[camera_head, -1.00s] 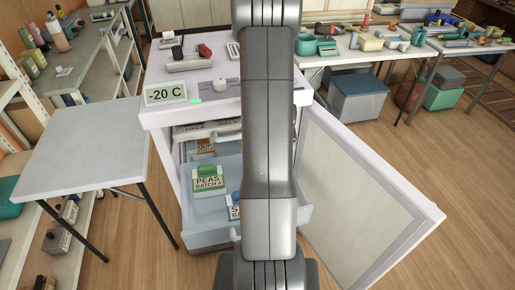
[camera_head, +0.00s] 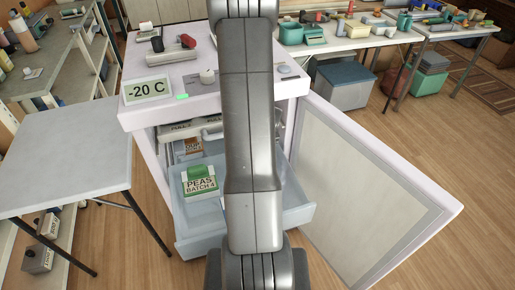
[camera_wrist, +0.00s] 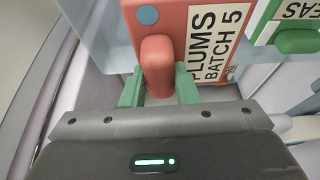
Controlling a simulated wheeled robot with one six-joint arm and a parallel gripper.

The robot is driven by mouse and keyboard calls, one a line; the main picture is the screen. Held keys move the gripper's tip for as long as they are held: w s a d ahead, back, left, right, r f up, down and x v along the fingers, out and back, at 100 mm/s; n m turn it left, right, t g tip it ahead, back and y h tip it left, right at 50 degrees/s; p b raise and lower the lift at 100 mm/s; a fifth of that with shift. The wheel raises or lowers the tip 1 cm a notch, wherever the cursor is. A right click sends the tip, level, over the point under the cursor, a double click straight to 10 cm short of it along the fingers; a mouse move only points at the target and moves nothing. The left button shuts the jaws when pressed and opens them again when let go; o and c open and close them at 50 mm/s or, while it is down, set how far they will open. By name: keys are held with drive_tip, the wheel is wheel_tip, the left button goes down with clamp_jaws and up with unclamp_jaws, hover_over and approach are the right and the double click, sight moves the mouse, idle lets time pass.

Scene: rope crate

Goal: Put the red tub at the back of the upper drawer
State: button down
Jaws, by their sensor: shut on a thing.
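The red tub (camera_wrist: 178,22), labelled PLUMS BATCH 5, shows in the wrist view. My gripper (camera_wrist: 159,86) has its green fingers on either side of the tub's red knob and is shut on it. In the head view my arm hides both the gripper and the red tub. The open pale-blue drawer (camera_head: 205,246) juts from the freezer below a panel marked PULL (camera_head: 180,130). A green-and-white PEAS BATCH 4 tub (camera_head: 199,182) stands in its left part; it also shows in the wrist view (camera_wrist: 292,40). I cannot tell whether the red tub touches the drawer floor.
A brown-labelled tub (camera_head: 193,145) sits behind the peas. The freezer door (camera_head: 365,185) stands wide open at the right. A grey side table (camera_head: 65,150) stands close at the left. The freezer top (camera_head: 205,98) holds a few small items.

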drive_tip(key=shift+f+b, duration=3)
drive_tip(key=shift+b, duration=0.35)
drive_tip(key=shift+f+b, duration=0.45)
drive_tip(key=shift+b, duration=0.05)
drive_tip(key=c, duration=1)
unclamp_jaws()
drive_tip(key=shift+c, duration=0.2)
drive_tip(key=p+v, duration=0.2)
drive_tip(key=v, duration=1.1)
drive_tip(key=shift+r, duration=0.35)
